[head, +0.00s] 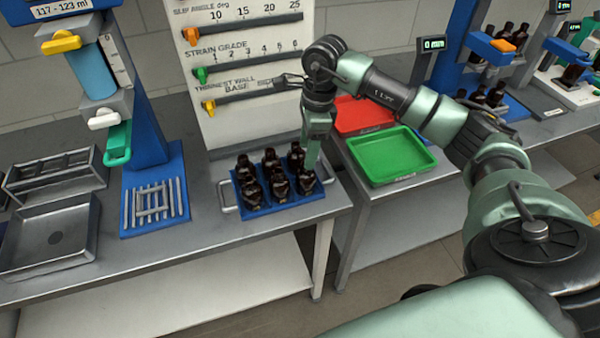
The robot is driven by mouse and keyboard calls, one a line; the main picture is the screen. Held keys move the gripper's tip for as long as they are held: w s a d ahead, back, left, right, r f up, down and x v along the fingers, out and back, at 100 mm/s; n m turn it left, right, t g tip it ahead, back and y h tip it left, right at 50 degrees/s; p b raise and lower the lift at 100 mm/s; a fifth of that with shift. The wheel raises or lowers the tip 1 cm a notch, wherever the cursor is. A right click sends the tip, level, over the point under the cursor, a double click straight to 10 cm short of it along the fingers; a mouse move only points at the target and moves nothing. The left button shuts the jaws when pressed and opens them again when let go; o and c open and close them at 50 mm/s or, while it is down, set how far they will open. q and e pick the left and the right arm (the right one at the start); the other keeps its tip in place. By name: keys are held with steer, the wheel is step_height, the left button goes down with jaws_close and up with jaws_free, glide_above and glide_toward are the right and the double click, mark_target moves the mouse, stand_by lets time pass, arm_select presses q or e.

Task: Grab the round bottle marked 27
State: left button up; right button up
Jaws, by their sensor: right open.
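Several dark amber bottles stand upright in a blue rack (252,208) at the right end of the left bench. A front bottle (280,188) and a right-hand bottle (305,182) show clearly. No number marks can be read at this size, so I cannot tell which bottle is marked 27. My right gripper (312,165) points down over the right rear of the rack, close beside the bottles there. It is open, and I see nothing held in it. Whether it touches a bottle is unclear. My left gripper is not in view.
A green tray (425,152) and a red tray (350,103) lie on the bench to the right. A board with sliders (243,110) stands behind the rack. A blue test stand (140,130) and metal trays (90,215) are at left. Bench top in front of the rack is clear.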

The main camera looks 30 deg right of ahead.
mark_target(306, 171)
steer(key=shift+f, duration=0.45)
steer(key=shift+s+a+f+p, duration=0.1)
steer(key=shift+s+f+p, duration=0.15)
steer(key=shift+f+p, duration=0.15)
steer(key=shift+s+a+f+p, duration=0.1)
steer(key=shift+s+f+p, duration=0.1)
steer(key=shift+f+p, duration=0.25)
steer(key=shift+s+a+f+p, duration=0.1)
steer(key=shift+s+f+p, duration=0.05)
steer(key=shift+f+p, duration=0.3)
steer(key=shift+w+a+f+p, duration=0.15)
steer(key=shift+f+p, duration=0.1)
steer(key=shift+f, duration=0.4)
steer(key=shift+w+d+f+p, duration=0.1)
steer(key=shift+f+p, duration=0.15)
steer(key=shift+f, duration=0.35)
steer(key=shift+w+a+f, duration=0.1)
steer(key=shift+f, duration=0.35)
steer(key=shift+c, duration=0.2)
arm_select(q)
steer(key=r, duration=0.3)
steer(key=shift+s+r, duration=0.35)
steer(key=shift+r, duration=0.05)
arm_select(e)
steer(key=c, duration=1)
